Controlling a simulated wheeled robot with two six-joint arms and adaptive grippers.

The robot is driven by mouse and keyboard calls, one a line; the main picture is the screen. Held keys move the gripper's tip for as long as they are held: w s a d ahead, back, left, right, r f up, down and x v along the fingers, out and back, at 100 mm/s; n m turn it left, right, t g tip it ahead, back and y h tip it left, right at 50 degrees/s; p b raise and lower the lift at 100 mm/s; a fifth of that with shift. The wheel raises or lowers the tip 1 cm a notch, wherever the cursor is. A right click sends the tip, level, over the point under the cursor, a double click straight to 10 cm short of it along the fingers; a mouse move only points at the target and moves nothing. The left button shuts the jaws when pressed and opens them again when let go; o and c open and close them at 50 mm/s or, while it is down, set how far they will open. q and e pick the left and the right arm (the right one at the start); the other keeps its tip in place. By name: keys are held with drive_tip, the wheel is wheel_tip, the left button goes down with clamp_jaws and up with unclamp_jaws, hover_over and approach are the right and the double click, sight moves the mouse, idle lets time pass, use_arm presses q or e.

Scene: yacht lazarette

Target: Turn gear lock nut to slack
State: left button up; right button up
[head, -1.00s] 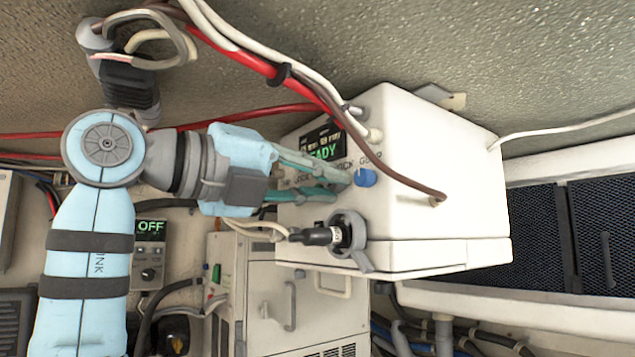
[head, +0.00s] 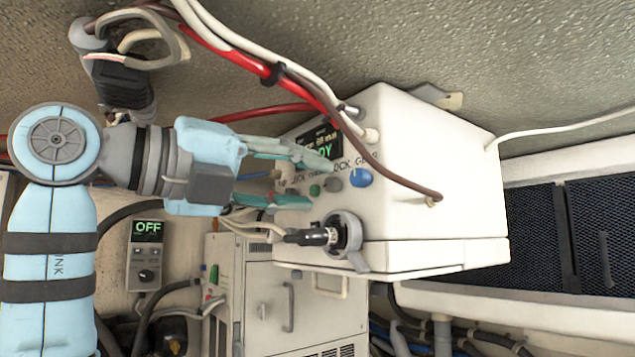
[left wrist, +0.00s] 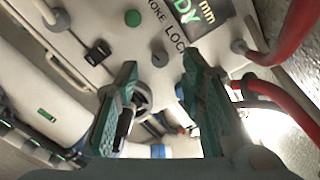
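The white box (head: 430,160) has a small green-lit display (head: 318,147) and a row of controls on its left face. A blue knob (head: 360,177) sits at the row's right end, near lettering that ends in "GEAR"; I take it for the gear lock nut. In the left wrist view, only a sliver of the blue knob (left wrist: 180,91) shows behind a finger. A grey knob (head: 332,184) and a green button (head: 314,190) sit left of it. My left gripper (head: 318,183) is open and empty, its teal fingertips left of the blue knob and apart from it.
A black plug in a round grey socket (head: 349,233) sits below the knobs. A brown cable (head: 395,180) and a red cable (head: 235,60) cross near the box. A panel reading OFF (head: 147,250) is at the lower left.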

use_arm(q)
drive_tip(key=v, duration=0.8)
drive_tip(key=shift+s+a, duration=0.2)
drive_tip(key=shift+a, duration=0.1)
